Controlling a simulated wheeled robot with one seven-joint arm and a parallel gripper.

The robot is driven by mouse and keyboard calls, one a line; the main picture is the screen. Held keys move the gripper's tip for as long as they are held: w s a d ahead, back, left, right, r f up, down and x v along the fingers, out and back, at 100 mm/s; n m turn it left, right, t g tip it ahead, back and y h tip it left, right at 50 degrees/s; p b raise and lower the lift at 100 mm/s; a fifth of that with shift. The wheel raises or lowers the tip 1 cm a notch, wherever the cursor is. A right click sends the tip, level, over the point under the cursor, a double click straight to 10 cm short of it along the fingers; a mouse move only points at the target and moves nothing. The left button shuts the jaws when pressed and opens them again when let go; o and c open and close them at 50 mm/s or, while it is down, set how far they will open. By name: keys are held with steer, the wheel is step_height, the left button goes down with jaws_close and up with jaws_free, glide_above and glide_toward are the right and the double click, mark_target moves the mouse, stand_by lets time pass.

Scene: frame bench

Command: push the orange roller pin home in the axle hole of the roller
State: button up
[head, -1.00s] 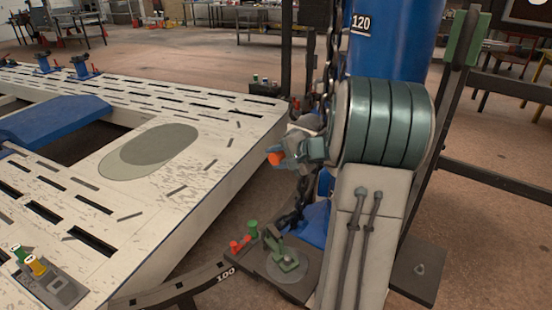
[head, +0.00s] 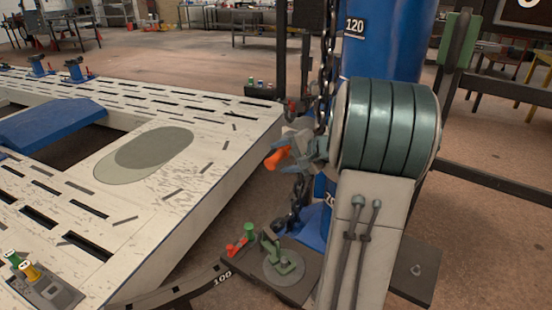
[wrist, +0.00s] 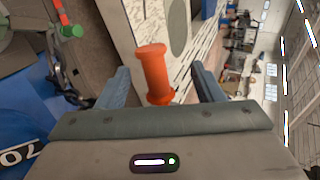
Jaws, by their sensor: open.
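The orange roller pin (wrist: 152,75) is a flanged spool shape in the wrist view, between the two spread fingers of my gripper (wrist: 160,69). There is a gap on each side of it, and its near end is close to the palm. In the head view the pin (head: 278,158) pokes out on the left of my gripper (head: 287,160), beside the chain. My gripper is open; I cannot tell whether any part of it touches the pin. I cannot make out the roller or its axle hole, nor how deep the pin sits.
The blue tower (head: 385,45) with its hanging chain (head: 326,75) stands right behind my gripper. The slotted white bench (head: 225,150) lies to the left. A dark base plate (head: 300,291) below bears a green fitting (head: 279,257) and red and green pieces.

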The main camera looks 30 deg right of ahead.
steer(key=v, duration=1)
steer(key=shift+w, duration=0.1)
